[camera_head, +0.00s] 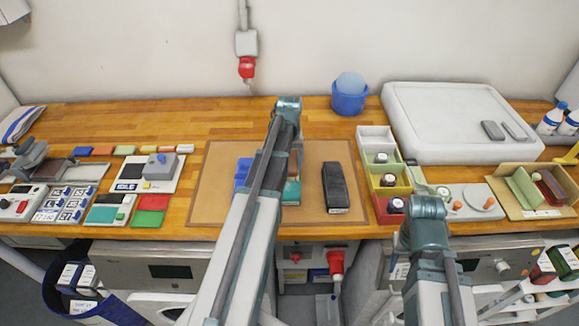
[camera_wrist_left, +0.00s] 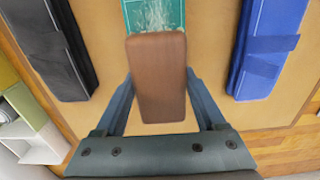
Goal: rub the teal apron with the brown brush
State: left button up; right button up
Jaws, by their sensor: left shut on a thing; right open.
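My left gripper (camera_wrist_left: 158,108) is shut on the brown brush (camera_wrist_left: 158,72), with a finger on each side of its block. The teal apron (camera_wrist_left: 152,14) shows just beyond the brush, with whitish marks on it. The brush covers part of the apron in this view; whether they touch I cannot tell. In the head view my left arm hides most of the brush and the apron (camera_head: 292,192), which is on the brown mat (camera_head: 215,190). My right gripper (camera_head: 427,215) is at the front right, apart from the apron, with its fingertips not clearly visible.
A blue folded item (camera_wrist_left: 268,45) and a black folded item (camera_wrist_left: 48,45) flank the apron on the mat. Small trays and a grey block (camera_head: 160,166) are at left.

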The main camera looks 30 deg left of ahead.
aim_at(290, 191)
pick_arm(q)
jog(key=shift+w+a, duration=0.45)
jog(key=shift+w, duration=0.3)
jog(key=shift+f, duration=0.15)
jog(key=shift+s, duration=0.1)
jog(key=shift+c, duration=0.6)
jog(key=shift+s+d, duration=0.5)
jog(key=shift+s, duration=0.3)
jog(key=shift+s+d, duration=0.5)
jog(key=shift+s, duration=0.25)
jog(key=shift+s+d, duration=0.5)
jog(key=shift+s, duration=0.35)
jog(key=shift+s+d, duration=0.45)
jog(key=shift+s, duration=0.35)
jog(key=shift+c, duration=0.7)
jog(key=shift+s+d, duration=0.45)
jog(key=shift+s, duration=0.35)
jog(key=shift+s+d, duration=0.45)
jog(key=shift+s, duration=0.3)
